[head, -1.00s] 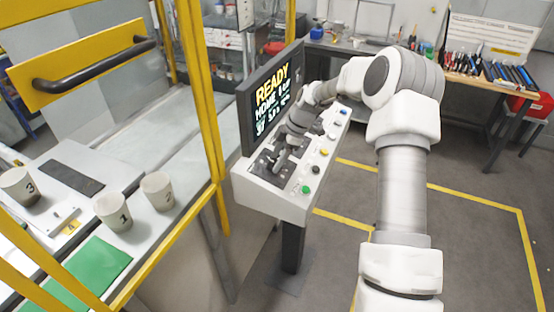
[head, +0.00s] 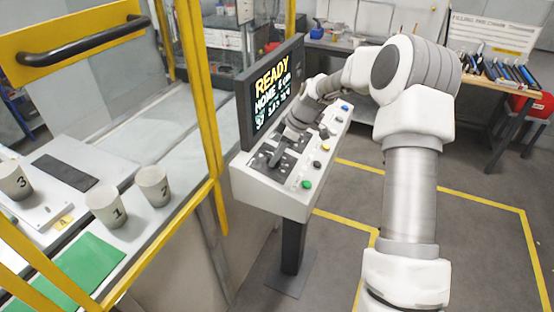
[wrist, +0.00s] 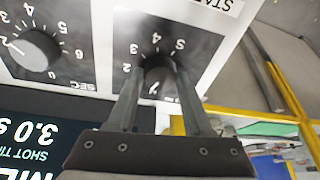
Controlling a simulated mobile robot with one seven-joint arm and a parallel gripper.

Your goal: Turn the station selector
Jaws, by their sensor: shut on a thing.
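The station selector is a dark round knob (wrist: 156,68) on a black dial plate, upside down in the wrist view. Numbers stand around it, and the label above is cut off after "STA". My gripper (wrist: 157,80) has its two fingers on either side of the knob and is shut on it. The knob's pointer is blurred and partly hidden by the fingers, so its setting is hard to read. In the head view my gripper (head: 276,157) reaches down to the near end of the console (head: 268,197), and the knob is hidden there.
A second knob (wrist: 35,48) with a numbered dial sits beside it. The screen (head: 272,92) stands close behind the panel and reads READY. Coloured buttons, including a green one (head: 306,184), line the console's front. Yellow guard posts (head: 208,100) and cups (head: 153,186) are to the left.

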